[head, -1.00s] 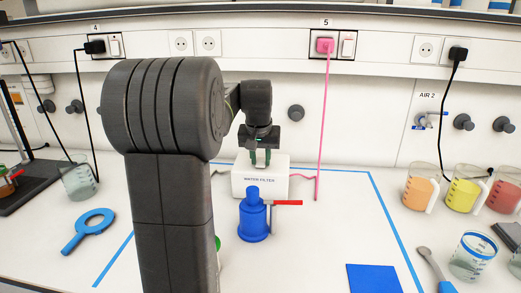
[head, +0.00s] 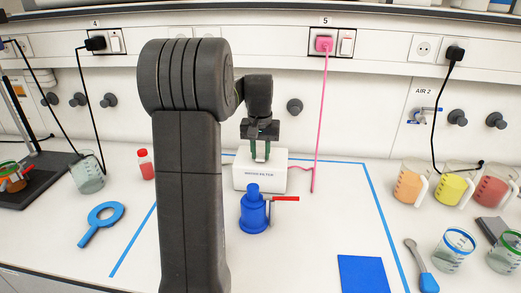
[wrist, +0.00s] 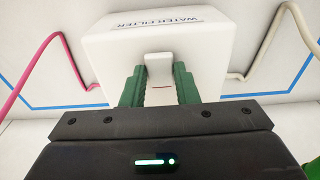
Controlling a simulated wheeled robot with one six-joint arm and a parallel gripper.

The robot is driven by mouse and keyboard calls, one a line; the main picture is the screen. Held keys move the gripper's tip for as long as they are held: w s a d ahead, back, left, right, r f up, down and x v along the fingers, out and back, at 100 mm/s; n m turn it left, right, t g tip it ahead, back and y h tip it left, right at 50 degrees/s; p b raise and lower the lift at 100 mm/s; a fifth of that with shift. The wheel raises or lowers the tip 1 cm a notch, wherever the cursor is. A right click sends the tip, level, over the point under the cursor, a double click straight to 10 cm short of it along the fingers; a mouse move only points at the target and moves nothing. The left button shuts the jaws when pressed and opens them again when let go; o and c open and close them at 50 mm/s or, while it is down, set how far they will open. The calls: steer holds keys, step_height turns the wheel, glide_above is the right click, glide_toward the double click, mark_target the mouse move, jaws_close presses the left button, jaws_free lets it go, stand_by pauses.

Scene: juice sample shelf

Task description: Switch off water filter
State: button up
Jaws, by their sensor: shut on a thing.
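The water filter (head: 259,181) is a white box at the back of the bench, with its name printed on it. My gripper (head: 260,152) is over it from above, shut with its green fingers on either side of a white upper part of the box. In the wrist view the box (wrist: 115,52) fills the upper middle, and my gripper (wrist: 159,88) grips around a small white raised piece with a slot. A pink cable (head: 319,120) runs from the filter to the pink plug (head: 324,44) in socket 5. A rocker switch (head: 347,45) sits beside that plug; its position is unclear.
A blue bottle-like device (head: 254,215) with a red lever stands in front of the filter. Socket 4, with a black plug (head: 95,43), is at the left. Several jugs stand at the right, and a blue mat (head: 370,275) lies in front.

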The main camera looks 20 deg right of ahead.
mark_target(260, 159)
steer(key=o, duration=1)
step_height(260, 159, up, 14)
steer(key=s, duration=0.1)
steer(key=shift+a, duration=0.35)
steer(key=shift+f, duration=0.15)
steer(key=f, duration=0.9)
steer(key=w+f, duration=0.1)
steer(key=f, duration=0.4)
steer(key=shift+d, duration=0.35)
steer(key=shift+r, duration=0.1)
